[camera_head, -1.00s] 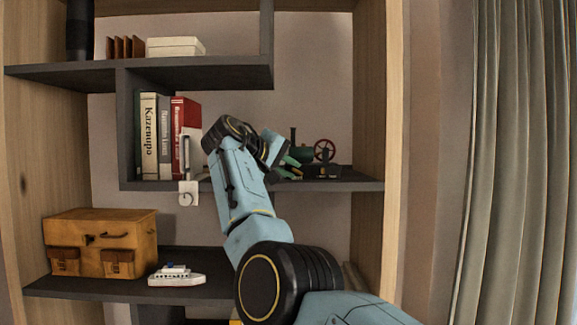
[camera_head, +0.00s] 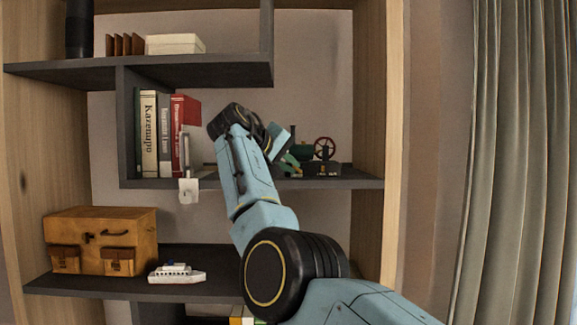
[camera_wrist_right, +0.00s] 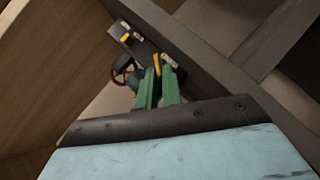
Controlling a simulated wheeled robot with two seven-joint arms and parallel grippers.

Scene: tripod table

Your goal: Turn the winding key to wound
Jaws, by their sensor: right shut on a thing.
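A dark model engine (camera_head: 322,168) with a green body and a red spoked wheel (camera_head: 324,148) stands on the middle shelf, right of my right gripper (camera_head: 288,160). In the right wrist view my right gripper (camera_wrist_right: 160,74) has its green fingers close together. They are shut on a small yellow piece (camera_wrist_right: 157,63), which looks like the winding key, beside the engine. The key's turn angle is too small to read. In the head view my forearm and wrist hide most of the grip. The engine's red wheel also shows in the right wrist view (camera_wrist_right: 123,69). My left gripper is not in view.
Books (camera_head: 165,135) stand left of my wrist on the middle shelf (camera_head: 345,182). A small white block (camera_head: 188,190) shows at its front edge. A wooden box (camera_head: 100,240) and a toy boat (camera_head: 177,274) rest below. A wooden side panel (camera_head: 370,120) bounds the right.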

